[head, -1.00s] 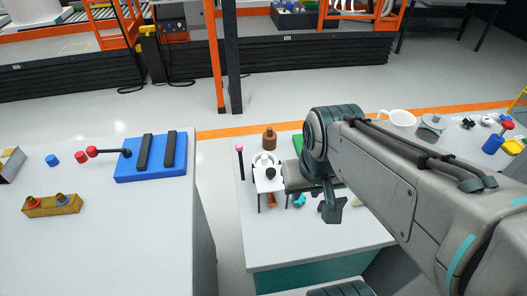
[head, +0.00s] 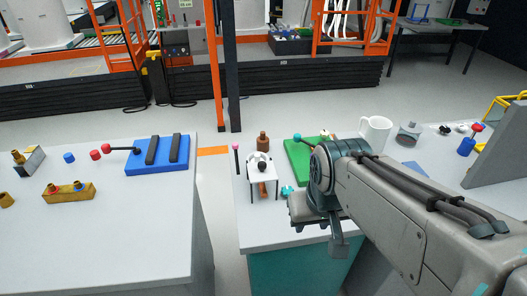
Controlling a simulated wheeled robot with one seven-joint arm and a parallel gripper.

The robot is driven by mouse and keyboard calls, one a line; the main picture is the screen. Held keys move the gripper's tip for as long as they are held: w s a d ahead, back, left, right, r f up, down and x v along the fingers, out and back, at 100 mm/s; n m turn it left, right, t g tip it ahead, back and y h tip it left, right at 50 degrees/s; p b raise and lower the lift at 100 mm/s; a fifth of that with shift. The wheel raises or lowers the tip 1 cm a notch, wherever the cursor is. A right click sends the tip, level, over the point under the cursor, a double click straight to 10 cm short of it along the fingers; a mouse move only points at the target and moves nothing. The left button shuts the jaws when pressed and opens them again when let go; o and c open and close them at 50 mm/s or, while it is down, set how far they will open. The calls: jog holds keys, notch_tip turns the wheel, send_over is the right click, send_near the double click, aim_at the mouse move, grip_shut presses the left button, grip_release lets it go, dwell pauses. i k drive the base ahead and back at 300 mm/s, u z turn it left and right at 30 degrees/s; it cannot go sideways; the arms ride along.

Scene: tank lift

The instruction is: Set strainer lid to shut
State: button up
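I cannot pick out a strainer lid for certain. A small white stand (head: 263,178) on the middle table carries a round white ring-like part with a dark knob (head: 262,164) at its centre. This may be the strainer, but whether a lid on it is open or shut is too small to tell. My gripper (head: 322,228) is over the front of the same table, to the right of and nearer than the stand, apart from it. One dark finger points down; the rest is hidden by my wrist, so its opening does not show.
A brown bottle (head: 263,142), a pink-topped post (head: 237,160) and a green board (head: 298,160) are around the stand. A white mug (head: 375,131) stands to the right, behind my arm. The left table holds a blue block (head: 157,155) with black bars. A floor gap separates these tables.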

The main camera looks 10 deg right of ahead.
aim_at(261, 172)
jog(key=z, duration=1.05)
jog(key=k, duration=0.75)
jog(key=u, duration=0.6)
jog(key=i, duration=1)
jog(key=z, duration=0.05)
